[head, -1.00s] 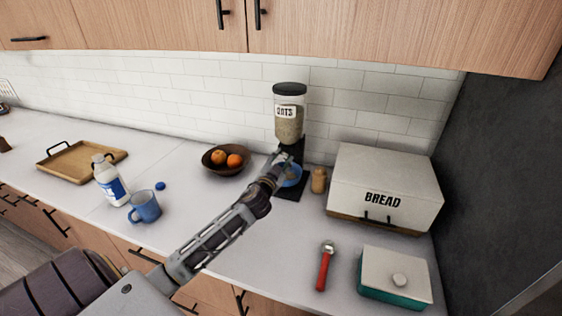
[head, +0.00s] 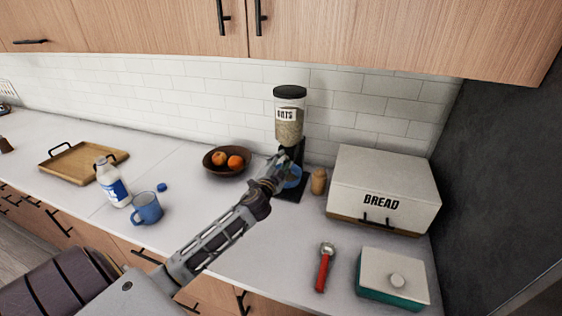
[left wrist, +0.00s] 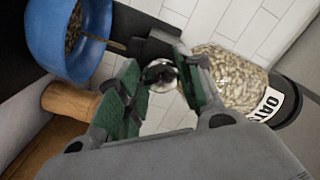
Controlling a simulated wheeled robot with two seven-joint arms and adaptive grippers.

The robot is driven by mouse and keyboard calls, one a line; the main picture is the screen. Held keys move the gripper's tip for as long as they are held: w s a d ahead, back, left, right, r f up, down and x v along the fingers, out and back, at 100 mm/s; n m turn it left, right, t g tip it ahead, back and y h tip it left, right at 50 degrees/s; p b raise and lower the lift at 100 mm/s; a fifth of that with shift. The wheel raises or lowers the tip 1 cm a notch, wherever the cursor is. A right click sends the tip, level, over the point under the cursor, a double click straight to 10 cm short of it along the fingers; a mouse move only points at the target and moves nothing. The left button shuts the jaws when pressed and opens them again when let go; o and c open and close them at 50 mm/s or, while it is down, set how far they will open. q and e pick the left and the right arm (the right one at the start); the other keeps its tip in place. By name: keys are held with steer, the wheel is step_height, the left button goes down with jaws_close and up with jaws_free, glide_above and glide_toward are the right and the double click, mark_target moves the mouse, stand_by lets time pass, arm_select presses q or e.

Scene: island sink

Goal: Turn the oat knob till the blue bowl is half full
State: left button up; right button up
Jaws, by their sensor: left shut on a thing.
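The oat dispenser (head: 289,128) stands against the tiled wall with a black lid and an OATS label; its clear hopper of oats (left wrist: 228,78) shows in the left wrist view. My left gripper (head: 279,160) is at the dispenser's front, its green-padded fingers (left wrist: 160,88) shut on the knob (left wrist: 160,75). The blue bowl (head: 293,176) sits under the outlet, partly hidden behind my gripper. In the left wrist view the blue bowl (left wrist: 45,42) holds some oats, and a thin brown stream runs into it. Its exact level is hard to tell. My right gripper is not in view.
A small wooden jar (head: 319,181) and the bread box (head: 385,190) stand right of the dispenser. A fruit bowl (head: 212,168) is left.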

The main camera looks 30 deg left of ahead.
arm_select(q)
steer(key=m+p, duration=0.2)
steer(key=m, duration=0.4)
steer(key=shift+r, duration=0.1)
steer(key=shift+m+p, duration=0.4)
steer(key=shift+m, duration=0.4)
steer(key=o, duration=1)
steer(key=shift+o, duration=0.2)
steer(key=shift+s, duration=0.1)
steer(key=shift+s, duration=0.1)
